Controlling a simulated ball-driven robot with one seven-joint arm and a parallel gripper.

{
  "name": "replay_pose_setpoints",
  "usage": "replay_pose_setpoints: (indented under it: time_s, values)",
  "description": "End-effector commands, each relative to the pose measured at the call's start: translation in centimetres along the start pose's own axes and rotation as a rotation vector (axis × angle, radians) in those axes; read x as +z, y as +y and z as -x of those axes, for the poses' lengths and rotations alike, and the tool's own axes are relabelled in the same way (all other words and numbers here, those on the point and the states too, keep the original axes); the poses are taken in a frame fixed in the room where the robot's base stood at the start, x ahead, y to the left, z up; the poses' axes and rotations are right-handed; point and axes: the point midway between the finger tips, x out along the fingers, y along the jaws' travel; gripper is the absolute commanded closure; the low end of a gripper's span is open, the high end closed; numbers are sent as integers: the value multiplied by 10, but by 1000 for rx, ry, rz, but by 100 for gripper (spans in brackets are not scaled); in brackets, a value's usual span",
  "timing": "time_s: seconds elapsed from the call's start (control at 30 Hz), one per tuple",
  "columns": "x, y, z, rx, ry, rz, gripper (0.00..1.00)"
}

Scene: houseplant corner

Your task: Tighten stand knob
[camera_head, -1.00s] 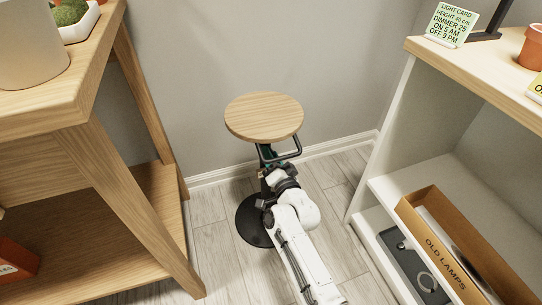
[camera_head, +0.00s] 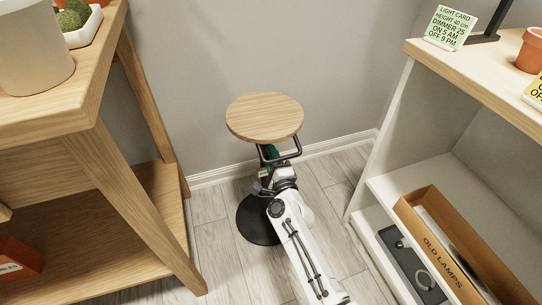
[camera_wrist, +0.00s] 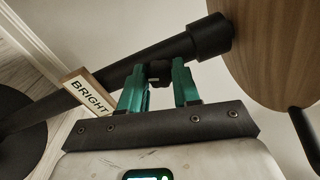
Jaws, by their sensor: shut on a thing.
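The stand has a round wooden top (camera_head: 265,117), a dark post and a round black base (camera_head: 255,228) on the floor. In the wrist view its post (camera_wrist: 110,82) runs slantwise, with a thicker collar (camera_wrist: 211,38) just below the wooden top (camera_wrist: 282,45). The small black stand knob (camera_wrist: 159,70) sits at the post between the green fingertips of my gripper (camera_wrist: 160,78). My gripper is shut on the knob. In the head view my green gripper (camera_head: 268,154) is at the post under the top, and the knob is hidden there.
A wooden tag reading BRIGHT (camera_wrist: 88,93) shows beside the post. A wooden table (camera_head: 125,190) stands at left and a white shelf (camera_head: 385,165) at right, holding an OLD LAMPS box (camera_head: 425,222).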

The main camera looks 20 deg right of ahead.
Motion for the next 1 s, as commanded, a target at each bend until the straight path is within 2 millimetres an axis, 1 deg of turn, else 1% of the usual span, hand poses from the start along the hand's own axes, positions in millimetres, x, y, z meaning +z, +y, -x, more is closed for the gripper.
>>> replay_pose_setpoints:
  time_s: [0.2,0.5,0.8,1.0]
  values:
    - [0,0,1,4,13,-205,99]
    - [-1,0,1,6,30,-458,99]
    - [0,1,1,8,40,-622,99]
    - [-1,1,1,8,43,-671,99]
